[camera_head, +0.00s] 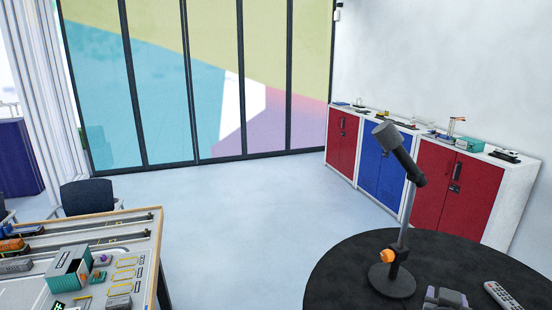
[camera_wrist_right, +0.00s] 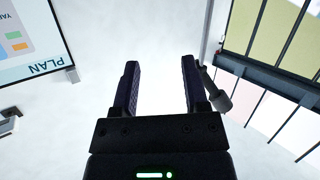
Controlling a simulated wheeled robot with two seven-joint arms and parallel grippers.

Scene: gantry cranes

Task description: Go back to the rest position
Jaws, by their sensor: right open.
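My right gripper (camera_head: 445,296) shows only in part at the bottom edge of the head view, in front of the black round table. In the right wrist view my right gripper (camera_wrist_right: 160,68) has its two dark fingers wide apart, with nothing between them. Only white wall or ceiling shows behind the gap. My left gripper is in neither view.
A black round table (camera_head: 340,262) holds a grey stand with a cylindrical head (camera_head: 402,215) and a remote (camera_head: 503,296). At left, a worktable (camera_head: 140,231) carries a teal container (camera_head: 69,270). Red and blue cabinets (camera_head: 384,172) line the wall. The floor between is clear.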

